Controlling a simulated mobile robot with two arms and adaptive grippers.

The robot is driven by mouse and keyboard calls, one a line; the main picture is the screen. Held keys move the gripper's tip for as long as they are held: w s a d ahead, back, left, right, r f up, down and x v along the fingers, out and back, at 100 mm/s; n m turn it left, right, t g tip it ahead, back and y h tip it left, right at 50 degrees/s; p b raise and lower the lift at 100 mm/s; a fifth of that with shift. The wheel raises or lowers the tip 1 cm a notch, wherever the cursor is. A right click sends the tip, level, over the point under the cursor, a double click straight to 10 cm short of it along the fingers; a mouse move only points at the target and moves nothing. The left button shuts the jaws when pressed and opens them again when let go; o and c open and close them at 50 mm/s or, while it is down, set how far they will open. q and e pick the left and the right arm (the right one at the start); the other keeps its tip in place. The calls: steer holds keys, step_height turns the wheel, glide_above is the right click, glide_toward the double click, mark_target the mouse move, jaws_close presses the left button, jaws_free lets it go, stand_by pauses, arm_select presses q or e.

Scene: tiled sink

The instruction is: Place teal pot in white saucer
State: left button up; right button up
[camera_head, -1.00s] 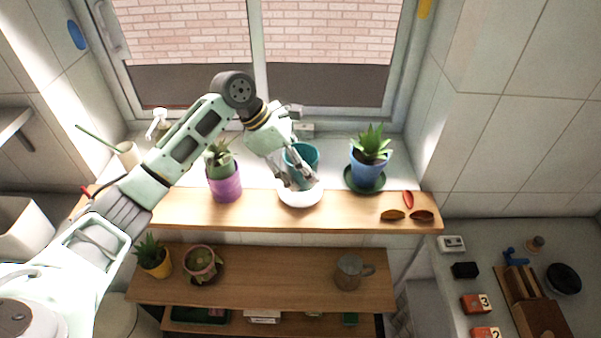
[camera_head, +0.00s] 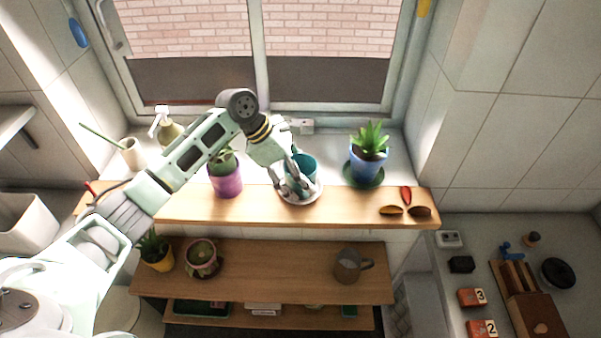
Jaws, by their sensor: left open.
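The teal pot (camera_head: 308,165) stands on the top wooden shelf and appears to sit upright in the white saucer (camera_head: 316,196). The saucer's rim shows around the pot's near and right sides. My left gripper (camera_head: 297,188) is open, with its fingers at the near left side of the pot, hiding part of the pot and saucer. I cannot tell whether the fingers touch the pot. My right gripper is not in view.
A purple potted plant (camera_head: 227,182) stands left of the saucer, partly behind my left arm. A blue potted plant (camera_head: 368,158) on a green saucer stands to the right, with brown and red pieces (camera_head: 405,207) near the shelf's right end. A window is behind.

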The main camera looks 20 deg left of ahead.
arm_select(q)
steer(key=shift+r, duration=0.15)
steer(key=shift+a+r, duration=0.2)
steer(key=b+v, duration=0.4)
steer(key=v, duration=0.7)
steer(key=shift+r, duration=0.25)
steer(key=shift+s, duration=0.1)
